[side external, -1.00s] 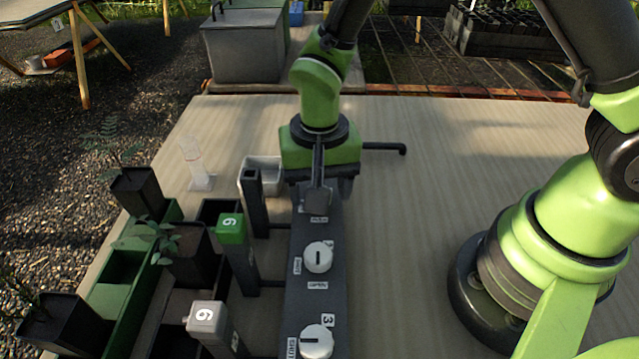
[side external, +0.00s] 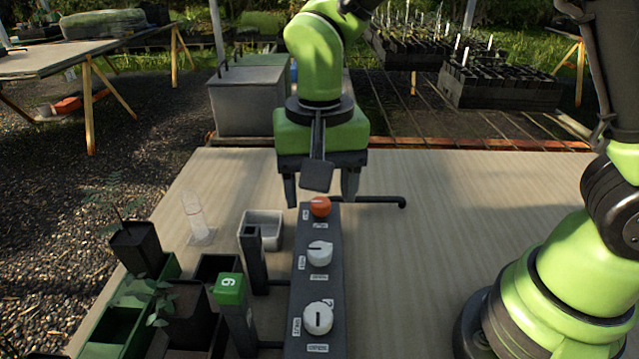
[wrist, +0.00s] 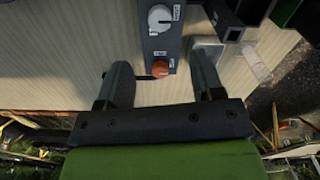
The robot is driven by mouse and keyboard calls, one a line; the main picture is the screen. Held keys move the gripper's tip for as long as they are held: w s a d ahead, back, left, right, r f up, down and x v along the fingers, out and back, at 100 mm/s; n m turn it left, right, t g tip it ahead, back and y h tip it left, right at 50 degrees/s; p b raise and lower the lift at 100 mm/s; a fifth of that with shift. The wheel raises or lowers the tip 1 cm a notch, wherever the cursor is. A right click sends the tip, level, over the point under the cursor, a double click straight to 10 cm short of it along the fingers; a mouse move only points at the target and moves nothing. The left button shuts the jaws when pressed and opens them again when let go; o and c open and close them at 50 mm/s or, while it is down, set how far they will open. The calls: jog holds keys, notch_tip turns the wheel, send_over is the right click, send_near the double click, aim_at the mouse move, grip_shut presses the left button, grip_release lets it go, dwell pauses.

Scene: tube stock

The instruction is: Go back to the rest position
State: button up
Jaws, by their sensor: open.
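My gripper (side external: 320,192) is open and empty, pointing down above the far end of a dark control panel (side external: 316,285). An orange knob (side external: 320,206) is on that end, just below and between the fingers, apart from them as far as I can tell. In the wrist view my open fingers (wrist: 160,68) flank the orange knob (wrist: 160,69) with clear gaps on both sides. Two white knobs stand nearer on the panel, one in the middle (side external: 320,252) and one in front (side external: 318,318).
Left of the panel stand a dark post (side external: 252,260), a green-capped post (side external: 231,289), a small white tray (side external: 268,222), a clear tube (side external: 194,212) and potted plants (side external: 136,246). The table (side external: 430,260) right of the panel is clear.

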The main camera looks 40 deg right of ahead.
jog(key=s+d+r+n+t+y, duration=0.2)
jog(key=s+d+r+t, duration=0.5)
jog(key=s+r, duration=0.5)
jog(key=shift+s+d+r+n, duration=0.35)
jog(key=shift+s+d+n, duration=0.15)
jog(key=shift+d, duration=0.45)
